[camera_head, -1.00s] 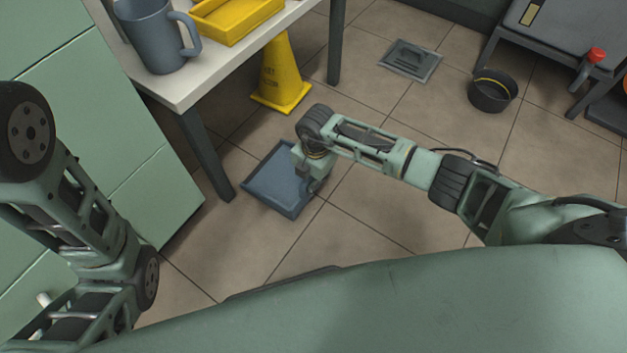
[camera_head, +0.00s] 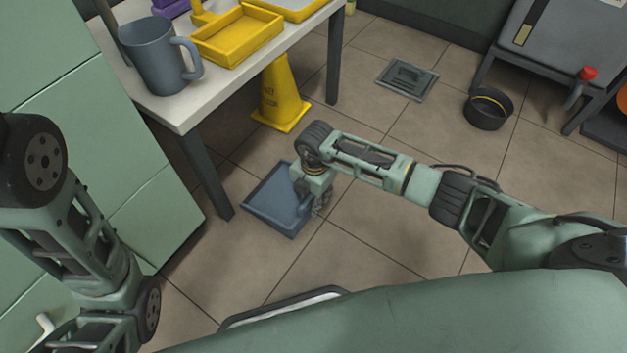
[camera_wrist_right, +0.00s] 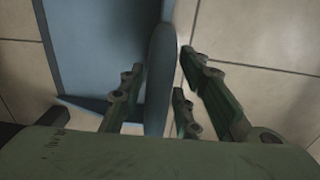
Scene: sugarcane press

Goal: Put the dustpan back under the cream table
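The dustpan (camera_head: 272,203) is a blue-grey tray beside the front leg of the cream table (camera_head: 183,113), low over the tiled floor. It looks slightly tilted; I cannot tell whether it touches the floor. My right gripper (camera_head: 321,203) is at its right end. In the right wrist view, the fingers (camera_wrist_right: 160,85) stand close on both sides of the upright handle (camera_wrist_right: 161,75), with the pan (camera_wrist_right: 100,45) to the left. The grip looks shut on the handle, though its contact points are hard to see. My left arm is at the left edge; its gripper is out of view.
A yellow cone (camera_head: 281,98) stands under the table's right side. A grey mug (camera_head: 158,58) and yellow trays (camera_head: 238,38) are on the tabletop. Green cabinets (camera_head: 120,150) flank the left. A floor drain (camera_head: 407,78) and black pot (camera_head: 488,109) lie right; the floor between is clear.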

